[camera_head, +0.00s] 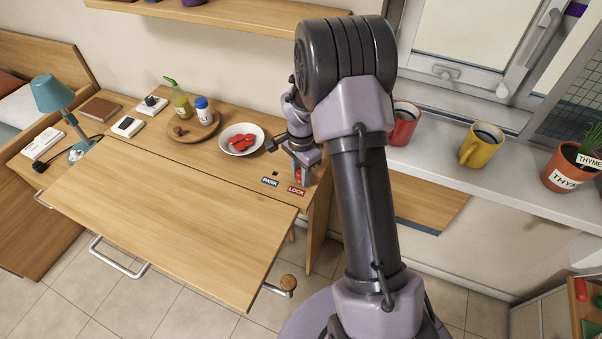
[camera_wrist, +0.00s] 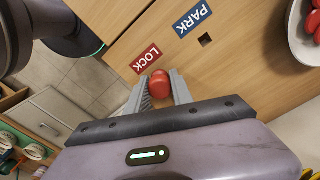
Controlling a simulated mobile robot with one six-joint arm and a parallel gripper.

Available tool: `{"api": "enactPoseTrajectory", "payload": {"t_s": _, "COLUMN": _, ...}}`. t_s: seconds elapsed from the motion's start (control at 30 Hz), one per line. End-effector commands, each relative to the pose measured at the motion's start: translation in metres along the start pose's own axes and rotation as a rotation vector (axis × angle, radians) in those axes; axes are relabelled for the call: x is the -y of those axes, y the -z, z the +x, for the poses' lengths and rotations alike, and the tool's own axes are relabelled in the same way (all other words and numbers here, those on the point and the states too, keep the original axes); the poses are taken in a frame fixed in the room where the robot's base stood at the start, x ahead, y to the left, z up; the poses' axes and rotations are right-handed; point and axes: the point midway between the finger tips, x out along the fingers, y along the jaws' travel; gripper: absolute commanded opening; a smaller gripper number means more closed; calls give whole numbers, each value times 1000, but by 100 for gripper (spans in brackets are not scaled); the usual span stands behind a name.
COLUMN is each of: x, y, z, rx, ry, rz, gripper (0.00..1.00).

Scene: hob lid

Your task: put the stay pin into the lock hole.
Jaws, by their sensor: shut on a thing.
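The stay pin (camera_wrist: 160,83) shows its round red head between my gripper's fingers in the wrist view. A bit of its red also shows in the head view (camera_head: 298,176). My gripper (camera_wrist: 159,80) is shut on it, pointing down at the desk's right end beside the LOCK label (camera_wrist: 146,59). The lock hole is not visible; the pin and fingers cover the spot next to that label. I cannot tell whether the pin's tip is inside a hole or above it. The park hole (camera_wrist: 205,40) beside the PARK label (camera_wrist: 192,18) looks dark and empty.
A white bowl (camera_head: 242,139) with red items and a round tray (camera_head: 194,133) with bottles stand left of my gripper. Mugs stand on the right sill.

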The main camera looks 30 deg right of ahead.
Motion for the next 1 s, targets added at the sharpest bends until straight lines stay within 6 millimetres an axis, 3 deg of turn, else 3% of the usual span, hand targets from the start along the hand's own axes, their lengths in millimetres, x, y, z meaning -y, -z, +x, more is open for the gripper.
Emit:
{"api": "enactPoseTrajectory", "payload": {"t_s": 0.27, "x": 0, "y": 0, "z": 8, "rx": 0, "ry": 0, "rz": 0, "gripper": 0}}
{"api": "enactPoseTrajectory", "payload": {"t_s": 0.3, "x": 0, "y": 0, "z": 7, "rx": 0, "ry": 0, "rz": 0, "gripper": 33}}
{"api": "enactPoseTrajectory", "payload": {"t_s": 0.4, "x": 0, "y": 0, "z": 7, "rx": 0, "ry": 0, "rz": 0, "gripper": 53}}
{"api": "enactPoseTrajectory", "payload": {"t_s": 0.77, "x": 0, "y": 0, "z": -2, "rx": 0, "ry": 1, "rz": 1, "gripper": 53}}
{"api": "enactPoseTrajectory", "payload": {"t_s": 0.87, "x": 1, "y": 0, "z": -26, "rx": -1, "ry": 2, "rz": 1, "gripper": 53}}
{"api": "enactPoseTrajectory", "payload": {"t_s": 1.0, "x": 1, "y": 0, "z": -77, "rx": -2, "ry": 3, "rz": 0, "gripper": 53}}
